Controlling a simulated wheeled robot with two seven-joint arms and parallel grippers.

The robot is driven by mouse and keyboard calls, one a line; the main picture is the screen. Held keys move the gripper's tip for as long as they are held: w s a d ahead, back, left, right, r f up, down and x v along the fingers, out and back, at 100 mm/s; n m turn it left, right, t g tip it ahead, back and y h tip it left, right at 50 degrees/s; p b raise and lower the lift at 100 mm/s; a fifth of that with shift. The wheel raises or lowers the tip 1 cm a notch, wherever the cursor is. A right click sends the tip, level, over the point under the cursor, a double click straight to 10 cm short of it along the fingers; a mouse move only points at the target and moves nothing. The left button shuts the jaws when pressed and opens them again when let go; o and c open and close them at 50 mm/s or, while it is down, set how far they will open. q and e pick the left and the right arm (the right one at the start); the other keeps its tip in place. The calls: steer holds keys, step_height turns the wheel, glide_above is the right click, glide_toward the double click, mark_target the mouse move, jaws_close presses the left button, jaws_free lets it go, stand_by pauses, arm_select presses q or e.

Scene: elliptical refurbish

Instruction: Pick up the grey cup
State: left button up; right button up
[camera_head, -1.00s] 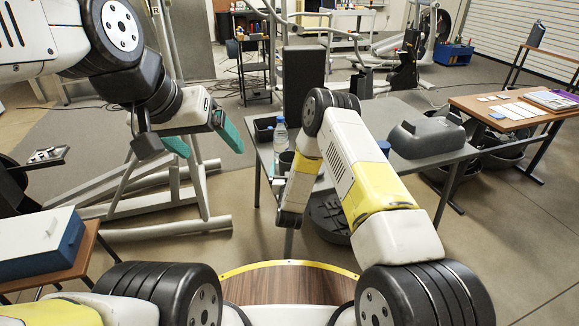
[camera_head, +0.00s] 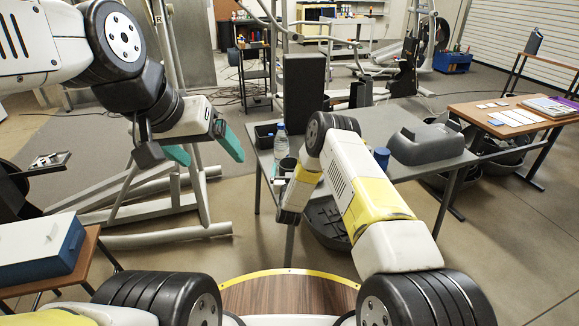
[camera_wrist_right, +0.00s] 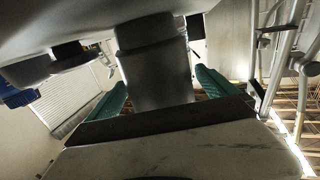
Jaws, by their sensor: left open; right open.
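A grey cup (camera_head: 288,165) stands on the grey table (camera_head: 262,160) in the head view, partly hidden by my right arm. In the right wrist view, which looks upside down, a grey cylinder that seems to be the cup (camera_wrist_right: 155,65) rises between the two teal fingers of my right gripper (camera_wrist_right: 162,95). The gripper is open around it, and I cannot tell whether a finger touches it. My left gripper (camera_head: 205,148) is open and empty in the air left of the table.
A clear bottle (camera_head: 281,141), a dark bin (camera_head: 265,135), a blue cup (camera_head: 381,158) and a grey upturned tub (camera_head: 426,145) are on the table. A tall black box (camera_head: 303,90) stands behind. A blue-and-white box (camera_head: 40,248) is at the left.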

steer(key=c, duration=1.5)
steer(key=shift+r, duration=0.1)
